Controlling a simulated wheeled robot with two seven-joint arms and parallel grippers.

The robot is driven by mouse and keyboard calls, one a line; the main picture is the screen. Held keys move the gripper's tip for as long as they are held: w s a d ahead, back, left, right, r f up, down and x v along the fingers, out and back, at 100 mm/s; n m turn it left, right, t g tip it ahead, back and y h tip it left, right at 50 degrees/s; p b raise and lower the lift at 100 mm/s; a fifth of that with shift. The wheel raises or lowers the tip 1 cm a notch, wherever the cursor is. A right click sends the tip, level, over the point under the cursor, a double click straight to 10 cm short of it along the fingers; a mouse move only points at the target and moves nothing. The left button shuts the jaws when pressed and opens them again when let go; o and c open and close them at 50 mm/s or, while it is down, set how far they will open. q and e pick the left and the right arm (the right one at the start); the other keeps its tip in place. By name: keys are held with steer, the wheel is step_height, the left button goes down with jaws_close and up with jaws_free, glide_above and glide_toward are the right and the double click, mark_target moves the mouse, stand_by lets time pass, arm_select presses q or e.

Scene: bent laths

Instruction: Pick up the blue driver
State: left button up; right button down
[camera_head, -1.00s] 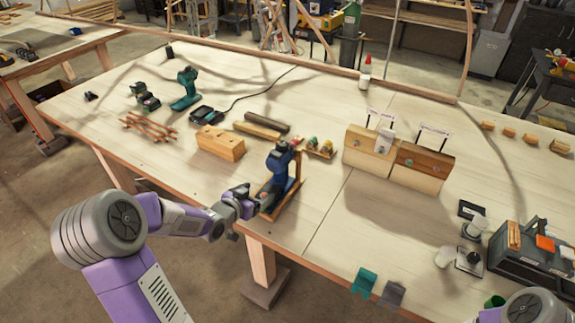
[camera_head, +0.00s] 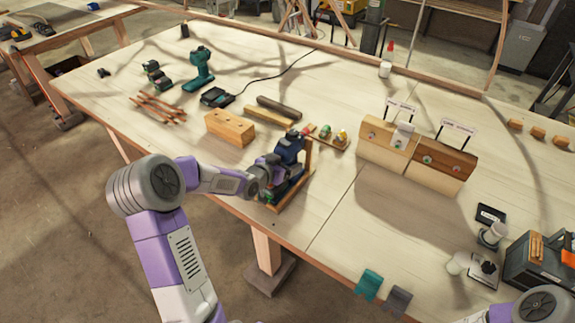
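The blue driver (camera_head: 290,147) stands upright in a wooden stand (camera_head: 301,188) near the front edge of the workbench. Its dark head is at the top, and its lower part is partly hidden by my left gripper. My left gripper (camera_head: 272,184) reaches in from the left and is at the driver's lower handle. Its fingers overlap the dark parts there, so I cannot tell whether they are open or closed on it. My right gripper is out of view; only part of my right arm shows at the bottom right.
A wooden block (camera_head: 230,128) lies left of the driver. A small rack with coloured pieces (camera_head: 328,136) stands behind it. A teal driver (camera_head: 199,68) and a charger (camera_head: 217,97) are farther back. Two labelled wooden blocks (camera_head: 432,162) stand to the right.

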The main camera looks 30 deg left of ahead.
arm_select(q)
steer(key=shift+c, duration=0.2)
steer(key=c, duration=1.4)
steer(key=shift+w+r, duration=0.2)
steer(key=shift+r, duration=0.05)
jaws_close()
